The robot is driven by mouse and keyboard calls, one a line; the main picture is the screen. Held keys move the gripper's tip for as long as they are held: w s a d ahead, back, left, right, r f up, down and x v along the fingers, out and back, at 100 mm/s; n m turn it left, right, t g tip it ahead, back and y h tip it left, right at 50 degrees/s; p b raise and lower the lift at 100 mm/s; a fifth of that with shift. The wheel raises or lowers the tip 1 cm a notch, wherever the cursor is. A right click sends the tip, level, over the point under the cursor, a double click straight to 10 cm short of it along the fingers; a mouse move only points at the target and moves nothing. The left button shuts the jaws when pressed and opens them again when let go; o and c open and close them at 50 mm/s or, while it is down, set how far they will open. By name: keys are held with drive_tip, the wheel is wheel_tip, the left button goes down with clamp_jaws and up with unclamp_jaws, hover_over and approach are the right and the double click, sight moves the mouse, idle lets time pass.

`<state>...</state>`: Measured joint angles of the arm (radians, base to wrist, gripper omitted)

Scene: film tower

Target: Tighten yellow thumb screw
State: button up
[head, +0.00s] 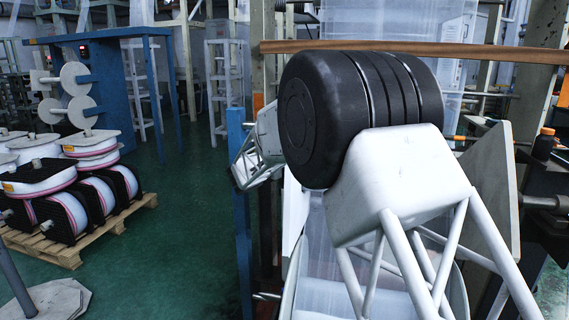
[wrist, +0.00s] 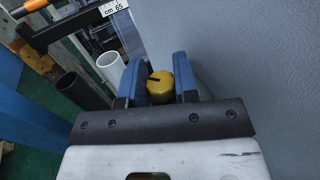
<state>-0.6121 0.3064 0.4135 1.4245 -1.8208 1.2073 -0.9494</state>
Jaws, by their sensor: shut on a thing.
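The yellow thumb screw (wrist: 160,86) shows in the wrist view, with a dark slot-like mark on its top. My gripper (wrist: 160,77) has its two blue fingers on either side of the screw, shut on it. The screw sits close to a grey panel on the right; its seat is hidden. In the head view my arm, with its black joint and white links, fills the middle and right. The gripper and the screw cannot be made out there.
In the wrist view the grey panel (wrist: 265,60) stands right of the fingers. A white tube (wrist: 110,66) and a ruler-like scale (wrist: 112,8) lie to the left. In the head view a pallet (head: 75,240) of spools stands on the green floor at left.

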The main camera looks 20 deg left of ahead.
drive_tip(key=shift+m+g+h, duration=1.1)
drive_tip(key=shift+m+h, duration=0.1)
drive_tip(key=shift+h, duration=0.3)
drive_tip(key=o, duration=0.9)
drive_tip(key=shift+v, duration=3.95)
